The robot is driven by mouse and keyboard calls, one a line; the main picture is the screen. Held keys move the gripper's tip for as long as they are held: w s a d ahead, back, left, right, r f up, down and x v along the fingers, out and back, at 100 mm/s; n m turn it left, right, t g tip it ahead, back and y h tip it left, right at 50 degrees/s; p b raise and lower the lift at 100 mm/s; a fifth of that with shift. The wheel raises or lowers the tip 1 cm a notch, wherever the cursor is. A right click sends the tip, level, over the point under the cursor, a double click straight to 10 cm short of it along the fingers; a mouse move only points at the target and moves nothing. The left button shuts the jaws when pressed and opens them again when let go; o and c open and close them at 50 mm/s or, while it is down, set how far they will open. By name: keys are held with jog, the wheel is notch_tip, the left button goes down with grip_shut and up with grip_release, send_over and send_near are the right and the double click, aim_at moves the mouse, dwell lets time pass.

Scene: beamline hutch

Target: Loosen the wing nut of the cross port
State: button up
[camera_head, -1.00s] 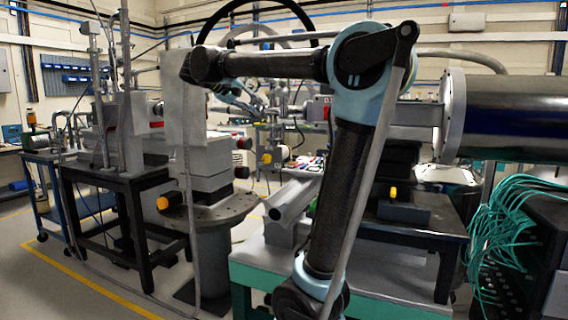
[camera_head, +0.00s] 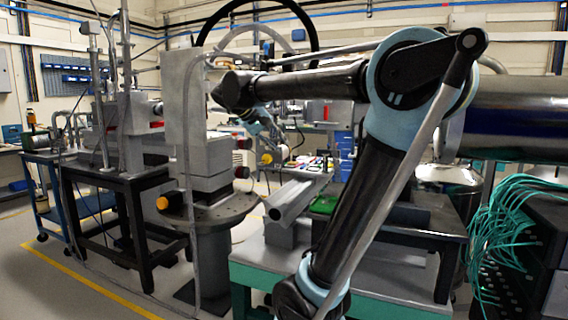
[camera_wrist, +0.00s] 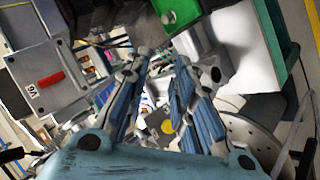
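My gripper (camera_wrist: 165,62) has two blue jointed fingers, spread apart with nothing seen between them. In the head view it is partly hidden by my wrist and forearm, near the middle of the picture. I cannot make out the wing nut or identify the cross port for sure in either view. In the wrist view a small yellow knob (camera_wrist: 167,126) shows between the fingers, farther off.
A round drilled plate on a pedestal (camera_head: 215,213) stands left of my arm. A grey beam tube (camera_head: 298,196) and a green tray (camera_head: 323,205) sit on the bench. Floor shows at left.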

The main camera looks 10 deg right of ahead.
jog(key=s+d+f+y, duration=0.1)
jog(key=s+f, duration=0.3)
jog(key=f, duration=0.1)
jog(key=shift+d+f+g, duration=0.35)
jog(key=shift+d+g, duration=0.05)
jog(key=shift+f, duration=0.1)
